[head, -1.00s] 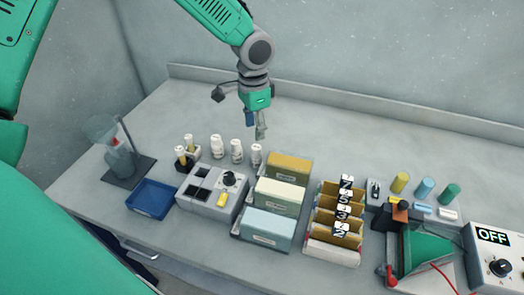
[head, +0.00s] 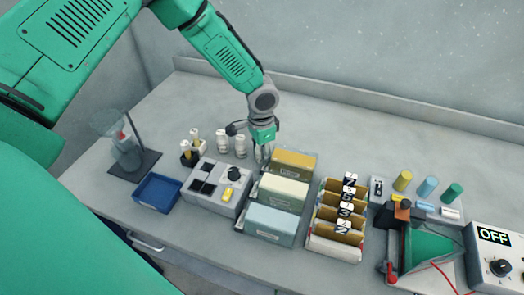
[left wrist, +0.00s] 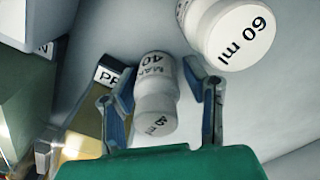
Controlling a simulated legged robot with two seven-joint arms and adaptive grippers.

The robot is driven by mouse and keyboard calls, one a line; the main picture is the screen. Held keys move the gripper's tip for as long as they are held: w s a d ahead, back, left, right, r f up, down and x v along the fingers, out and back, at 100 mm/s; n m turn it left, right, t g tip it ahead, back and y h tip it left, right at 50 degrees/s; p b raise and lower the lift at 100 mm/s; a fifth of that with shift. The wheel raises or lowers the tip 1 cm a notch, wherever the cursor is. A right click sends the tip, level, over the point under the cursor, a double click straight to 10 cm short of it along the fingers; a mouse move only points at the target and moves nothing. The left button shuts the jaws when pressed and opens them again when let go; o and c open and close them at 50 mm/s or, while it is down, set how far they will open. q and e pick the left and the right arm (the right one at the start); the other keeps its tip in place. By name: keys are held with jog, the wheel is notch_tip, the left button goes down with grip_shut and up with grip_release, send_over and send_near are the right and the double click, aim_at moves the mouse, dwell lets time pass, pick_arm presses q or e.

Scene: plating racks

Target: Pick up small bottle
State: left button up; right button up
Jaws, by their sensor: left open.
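My left gripper (head: 264,154) reaches down in the head view beside the row of white bottles, just behind the tan box. In the left wrist view, the open left gripper (left wrist: 160,88) has one finger on each side of a small white bottle (left wrist: 155,82) with printed text. I cannot tell whether the fingers touch it. A larger white bottle (left wrist: 235,32) marked "60 ml" stands at the upper right of that view. In the head view, two white bottles (head: 222,141) (head: 241,146) stand left of the gripper; the small bottle is mostly hidden there. My right gripper is not in view.
A tan box (head: 295,160) with other boxes stands close to the gripper. A grey device (head: 229,198) with a knob, a blue tray (head: 157,193) and a stand with glassware (head: 128,150) are to the left. Numbered folders (head: 340,218) are to the right. The bench behind is clear.

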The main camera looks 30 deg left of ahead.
pick_arm(q)
jog(key=shift+s+a, duration=0.1)
jog(key=c, duration=0.9)
